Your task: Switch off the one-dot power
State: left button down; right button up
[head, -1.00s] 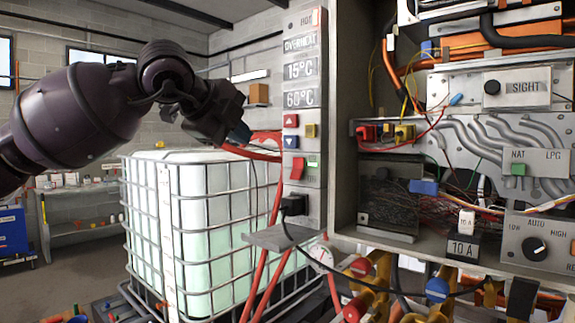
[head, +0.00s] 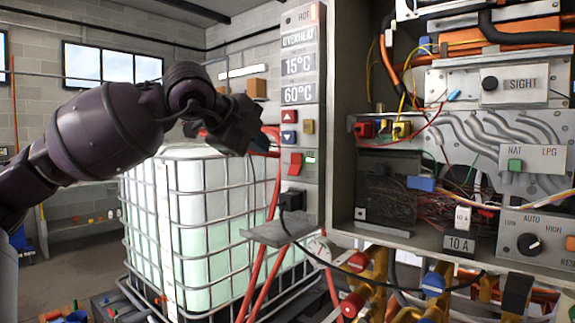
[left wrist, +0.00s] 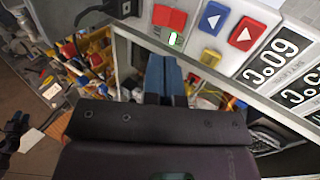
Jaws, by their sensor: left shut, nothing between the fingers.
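The narrow grey control panel (head: 312,185) carries a red rocker switch (head: 295,164) with a small green-lit indicator (head: 310,159) beside it. In the left wrist view the red switch (left wrist: 169,17) is near the top, with the green indicator (left wrist: 175,39) next to it. No dot marking is legible in either view. My left gripper (head: 270,140) is shut and empty, just left of the panel, slightly above the switch's level. Its blue fingers (left wrist: 165,76) point toward the switch area; contact cannot be told. My right gripper is not in view.
Above the switch are a red up button (head: 289,116), a blue down button (head: 289,138) and a yellow button (head: 308,127). A black plug (head: 292,200) sits below. A caged white tank (head: 200,230) stands behind, and an open heater cabinet (head: 345,130) is at right.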

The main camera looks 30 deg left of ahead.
aim_at(294, 170)
pick_arm(q)
jog(key=x, duration=0.8)
jog(key=shift+w+d+p, duration=0.1)
jog(key=shift+w+p, duration=0.05)
jog(key=shift+p, duration=0.25)
jog(key=shift+x, duration=0.85)
jog(key=shift+f, duration=0.1)
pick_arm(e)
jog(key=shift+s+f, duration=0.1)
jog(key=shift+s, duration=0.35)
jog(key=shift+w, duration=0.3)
